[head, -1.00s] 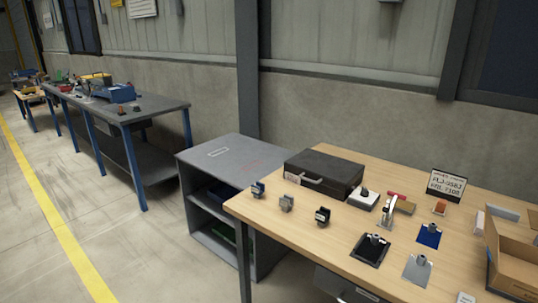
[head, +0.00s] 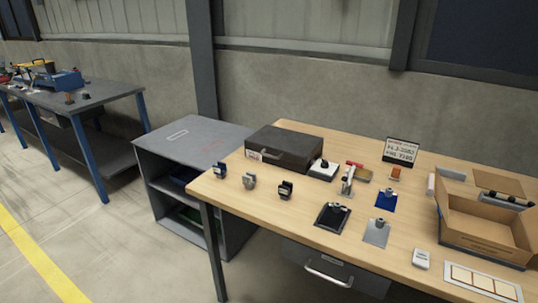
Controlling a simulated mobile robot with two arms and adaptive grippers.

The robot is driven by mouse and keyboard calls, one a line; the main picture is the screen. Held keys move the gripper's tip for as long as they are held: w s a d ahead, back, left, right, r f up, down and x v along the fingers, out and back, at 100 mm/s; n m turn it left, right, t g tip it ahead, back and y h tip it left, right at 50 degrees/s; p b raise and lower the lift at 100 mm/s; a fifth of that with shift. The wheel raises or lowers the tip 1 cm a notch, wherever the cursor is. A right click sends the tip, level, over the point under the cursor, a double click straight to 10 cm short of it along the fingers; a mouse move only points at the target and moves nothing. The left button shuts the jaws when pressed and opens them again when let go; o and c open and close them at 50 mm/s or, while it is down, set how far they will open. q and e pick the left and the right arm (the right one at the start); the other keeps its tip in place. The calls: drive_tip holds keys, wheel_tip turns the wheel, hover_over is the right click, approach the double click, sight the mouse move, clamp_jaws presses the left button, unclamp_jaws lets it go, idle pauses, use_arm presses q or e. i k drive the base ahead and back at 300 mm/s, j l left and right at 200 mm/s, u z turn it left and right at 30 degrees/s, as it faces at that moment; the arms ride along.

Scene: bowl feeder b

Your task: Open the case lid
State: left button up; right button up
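The dark case (head: 291,146) lies flat at the back left of the wooden table (head: 285,230) in the head view. Its lid is shut. A handle shows on its front side, and a small pale label (head: 253,155) sits near its left front corner. Neither of my grippers shows in the head view.
Several small devices stand in front of the case, one of them dark (head: 285,190). A white box with a black knob (head: 323,171) stands close to its right. Coloured pads, a sign (head: 401,151) and an open cardboard box (head: 480,235) are further right. A grey cabinet (head: 190,139) stands left.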

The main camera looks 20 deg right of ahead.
sight(273, 142)
drive_tip(key=i+j+z, duration=0.4)
drive_tip(key=j, duration=0.2)
drive_tip(key=i+j+z, duration=0.4)
drive_tip(key=j, duration=0.35)
